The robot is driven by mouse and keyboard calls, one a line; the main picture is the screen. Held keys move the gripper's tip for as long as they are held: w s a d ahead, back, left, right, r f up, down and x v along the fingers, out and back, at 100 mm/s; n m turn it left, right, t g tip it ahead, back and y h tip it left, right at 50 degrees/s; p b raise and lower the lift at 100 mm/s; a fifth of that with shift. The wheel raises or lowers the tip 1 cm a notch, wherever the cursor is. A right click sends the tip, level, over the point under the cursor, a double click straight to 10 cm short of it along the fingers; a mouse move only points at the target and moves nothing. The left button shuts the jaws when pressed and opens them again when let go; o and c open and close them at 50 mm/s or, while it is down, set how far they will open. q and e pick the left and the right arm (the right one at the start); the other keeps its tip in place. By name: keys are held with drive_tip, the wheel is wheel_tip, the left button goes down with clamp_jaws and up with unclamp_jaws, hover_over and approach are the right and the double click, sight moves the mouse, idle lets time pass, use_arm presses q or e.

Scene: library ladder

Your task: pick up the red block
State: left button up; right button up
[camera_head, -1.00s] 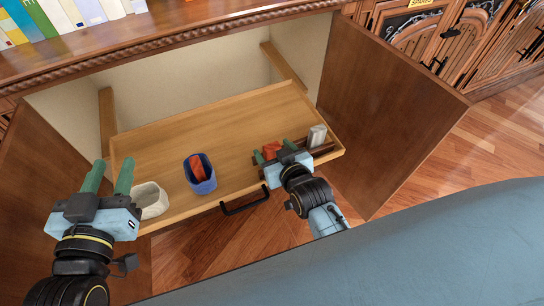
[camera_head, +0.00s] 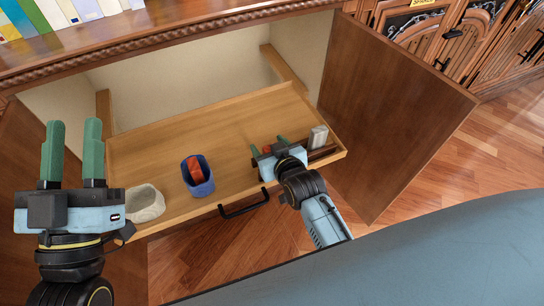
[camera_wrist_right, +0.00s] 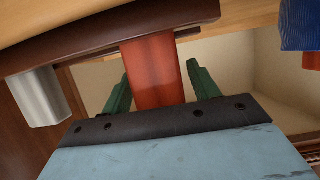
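The red block (camera_wrist_right: 153,72) is upright against a dark brown strip in the right wrist view, between the two green fingers of my right gripper (camera_wrist_right: 160,88). The fingers are apart, one on each side, with a small gap visible at the right finger. In the head view my right gripper (camera_head: 268,145) is over the front right of the drawer and mostly hides the block (camera_head: 267,149). My left gripper (camera_head: 72,150) is open and empty at the left, above and in front of the drawer.
The wooden drawer (camera_head: 190,134) holds a blue cup (camera_head: 208,187) with a red item (camera_head: 194,168) in it, a pale bowl (camera_head: 147,204) and a grey-white block (camera_head: 318,137). A black handle (camera_head: 244,206) is on its front. Open cabinet doors (camera_head: 385,115) flank it. The drawer's middle is clear.

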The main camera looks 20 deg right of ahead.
drive_tip(key=c, duration=0.9)
drive_tip(key=shift+o, duration=0.2)
drive_tip(key=shift+r, duration=0.1)
